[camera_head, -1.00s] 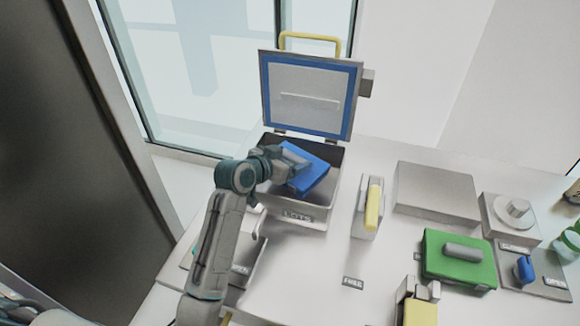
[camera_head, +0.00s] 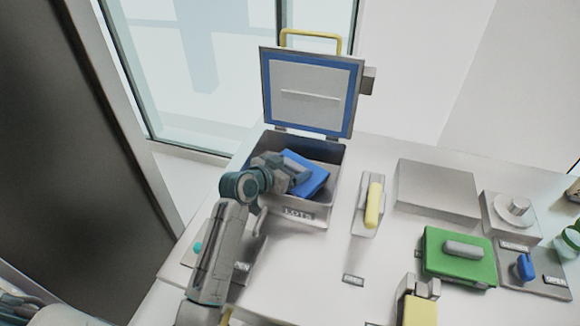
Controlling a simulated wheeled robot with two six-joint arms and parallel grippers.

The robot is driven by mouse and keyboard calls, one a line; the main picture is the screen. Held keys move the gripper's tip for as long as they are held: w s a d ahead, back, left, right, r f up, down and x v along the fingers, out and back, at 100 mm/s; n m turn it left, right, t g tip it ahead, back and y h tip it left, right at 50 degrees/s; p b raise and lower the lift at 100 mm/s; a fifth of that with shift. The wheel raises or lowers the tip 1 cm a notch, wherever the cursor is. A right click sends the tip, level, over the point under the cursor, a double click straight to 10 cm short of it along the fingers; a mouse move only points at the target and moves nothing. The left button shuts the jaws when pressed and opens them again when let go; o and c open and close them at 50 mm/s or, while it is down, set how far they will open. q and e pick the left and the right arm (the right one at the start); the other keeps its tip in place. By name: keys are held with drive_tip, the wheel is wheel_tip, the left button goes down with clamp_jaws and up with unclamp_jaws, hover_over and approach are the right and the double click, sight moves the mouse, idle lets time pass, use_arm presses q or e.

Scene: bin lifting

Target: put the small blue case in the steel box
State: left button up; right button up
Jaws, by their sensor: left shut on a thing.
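The small blue case (camera_head: 309,178) is held tilted by my left gripper (camera_head: 294,175), whose fingers are shut on its left side. The case is at the mouth of the open steel box (camera_head: 324,213), and its lower part appears to be within the walls. Whether it touches the box floor cannot be told. The box lid (camera_head: 308,94), with a blue seal and a yellow handle, stands upright at the back. My gripper hides part of the box's left side. My right gripper is not in view.
Right of the box stand a yellow-handled block (camera_head: 373,205), a grey box (camera_head: 437,191), a green case (camera_head: 458,257) and a panel with a knob (camera_head: 515,210). Another yellow-handled item (camera_head: 420,305) is at the front.

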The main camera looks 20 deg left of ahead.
use_arm(q)
drive_tip(key=o, duration=0.9)
drive_tip(key=shift+f, duration=0.35)
drive_tip(key=shift+o, duration=1.2)
drive_tip(key=shift+s+f, duration=0.1)
drive_tip(key=shift+w+r+b+v, duration=0.1)
drive_tip(key=shift+r+b+v, duration=0.15)
drive_tip(key=shift+v, duration=1.8)
drive_tip(key=shift+w+r+b+v, duration=0.1)
drive_tip(key=shift+r+b+v, duration=0.2)
drive_tip(key=shift+v, duration=1.8)
drive_tip(key=shift+w+r+b+v, duration=0.1)
drive_tip(key=shift+r+b+v, duration=0.15)
drive_tip(key=shift+v, duration=1.8)
drive_tip(key=shift+d, duration=0.1)
